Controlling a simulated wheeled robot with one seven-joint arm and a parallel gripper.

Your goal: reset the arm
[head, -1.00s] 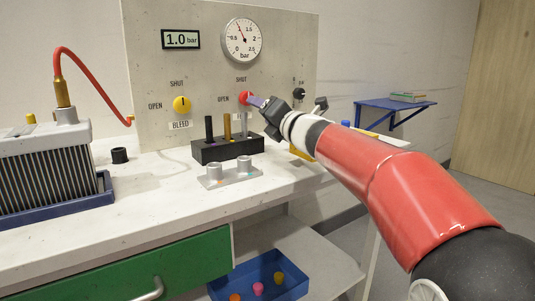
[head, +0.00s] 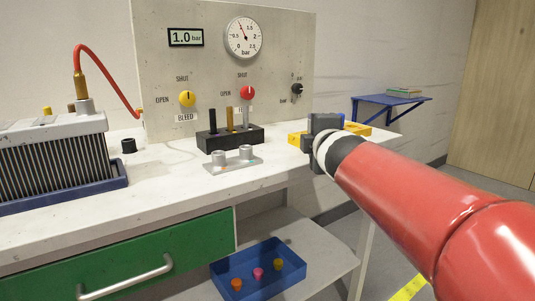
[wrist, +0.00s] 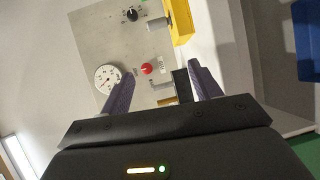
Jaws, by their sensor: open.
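My red arm reaches in from the right in the head view. My gripper (head: 322,124) is at the right end of the workbench, in front of a yellow block and away from the panel. In the wrist view my gripper (wrist: 160,85) has its two purple fingers spread apart, with nothing between them. The upright panel (head: 215,60) carries a red knob (head: 247,93), a yellow knob (head: 187,99) and a small black knob (head: 297,89). The red knob also shows in the wrist view (wrist: 147,69). The digital display reads 1.0 bar.
A black block (head: 230,138) with upright pegs and a grey two-post fixture (head: 233,162) stand on the bench. A finned unit (head: 50,150) with a red hose is at left. A blue tray (head: 285,277) sits on the lower shelf. A blue wall shelf (head: 391,105) is at right.

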